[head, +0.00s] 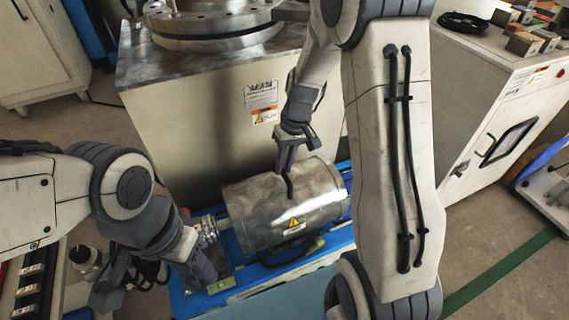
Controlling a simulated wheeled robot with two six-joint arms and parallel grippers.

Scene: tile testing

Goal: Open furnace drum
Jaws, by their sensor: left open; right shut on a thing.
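The furnace drum (262,228) is a shiny metal cylinder lying on its side, with a yellow warning label facing me. A dark curved handle (289,187) stands on its top surface. My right gripper (287,164) reaches down from above and is shut at this handle. Its fingers hide the handle's upper part. I cannot tell whether the drum's cover is raised. My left gripper (155,283) is open and empty, to the left of the drum, near the metal fitting (208,230) at its left end.
The drum sits on a blue-edged stand (318,262). A large pale cabinet (200,150) with a round metal flange (215,30) stands behind it. Another machine (500,125) is on the right. A rack (35,275) stands at lower left. My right arm blocks the centre right.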

